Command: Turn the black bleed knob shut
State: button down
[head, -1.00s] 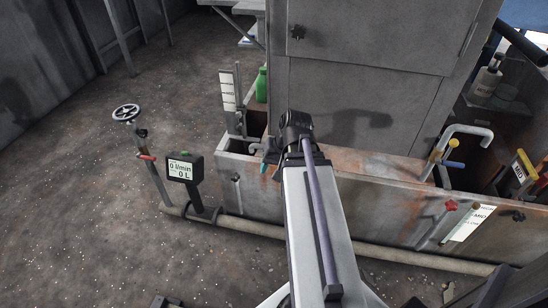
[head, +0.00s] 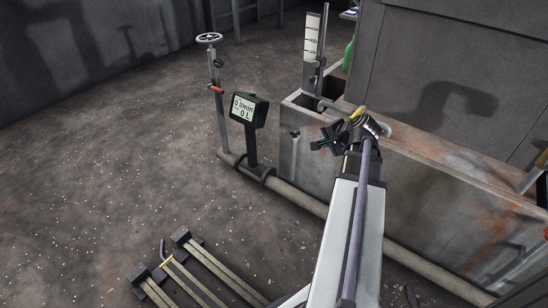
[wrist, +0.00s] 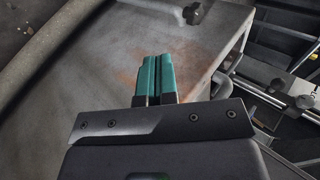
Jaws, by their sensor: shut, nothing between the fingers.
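My gripper (head: 320,144) is shut and empty in the head view, held out at the left end of the rusty trough. Its teal fingers (wrist: 152,62) lie together in the wrist view. A small black knob (wrist: 192,13) on a thin rod shows at the top of the wrist view, beyond the fingertips and apart from them. I cannot tell for sure whether it is the bleed knob. In the head view a small grey fitting (head: 294,133) sits on the trough's outer wall, left of my gripper. No knob there shows clearly as black.
A flow meter (head: 250,110) and a handwheel valve (head: 210,39) stand left on the floor pipe (head: 300,198). A level gauge (head: 314,42) rises from the trough (head: 430,190). A rack (head: 190,262) lies at the front. The floor at left is clear.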

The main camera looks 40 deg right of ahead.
jog(key=m+b, duration=0.1)
jog(key=b, duration=0.6)
send_near(295, 134)
jog(key=s+f+x, duration=0.1)
jog(key=x, duration=0.7)
jog(key=shift+s+d, duration=0.1)
jog(key=shift+s+h, duration=0.1)
jog(key=shift+h, duration=0.3)
